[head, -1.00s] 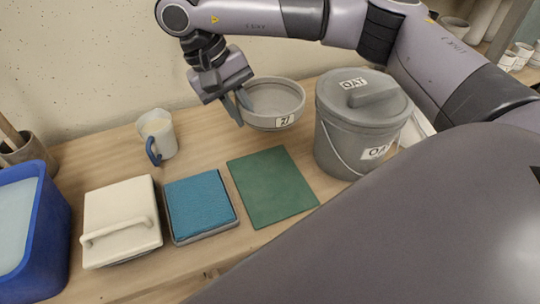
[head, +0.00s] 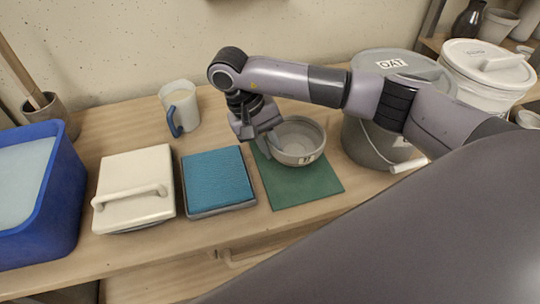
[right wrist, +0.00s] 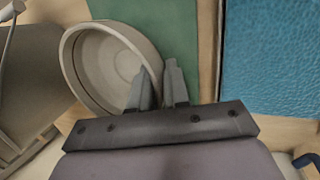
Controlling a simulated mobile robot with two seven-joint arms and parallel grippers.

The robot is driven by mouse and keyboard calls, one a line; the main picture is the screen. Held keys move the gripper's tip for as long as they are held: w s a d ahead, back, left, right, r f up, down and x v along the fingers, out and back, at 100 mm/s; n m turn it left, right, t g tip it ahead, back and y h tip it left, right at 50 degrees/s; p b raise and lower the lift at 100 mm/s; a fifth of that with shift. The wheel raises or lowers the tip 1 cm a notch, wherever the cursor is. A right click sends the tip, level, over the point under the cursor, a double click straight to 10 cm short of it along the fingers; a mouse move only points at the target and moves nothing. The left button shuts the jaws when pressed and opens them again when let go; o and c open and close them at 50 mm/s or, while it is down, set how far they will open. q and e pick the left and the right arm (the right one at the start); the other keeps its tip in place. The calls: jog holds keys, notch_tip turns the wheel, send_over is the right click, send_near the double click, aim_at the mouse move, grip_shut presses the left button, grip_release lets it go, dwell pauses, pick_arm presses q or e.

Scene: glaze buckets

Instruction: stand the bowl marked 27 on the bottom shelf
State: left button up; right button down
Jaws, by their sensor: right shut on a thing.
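The label is too small to read surely now. My right gripper (head: 266,140) is shut on the left rim of the bowl, one finger inside and one outside. In the right wrist view my right gripper (right wrist: 157,80) pinches the rim of the bowl (right wrist: 97,62). The bowl is about upright; I cannot tell whether it touches the mat. My left gripper is not in view. I cannot tell which board is the bottom shelf.
A lidded grey bucket (head: 372,146) marked OAT stands right of the bowl, partly behind my arm. A blue pad (head: 217,178), a cream lidded box (head: 134,190), a mug (head: 180,105) and a blue tub (head: 62,205) are left. A white bucket (head: 482,75) and shelved pots (head: 497,24) are at back right.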

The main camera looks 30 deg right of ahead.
jog(key=shift+f, duration=1.6)
jog(key=shift+f+b, duration=0.2)
jog(key=shift+b, duration=0.2)
jog(key=c, duration=1.1)
grip_release()
jog(key=shift+r, duration=0.1)
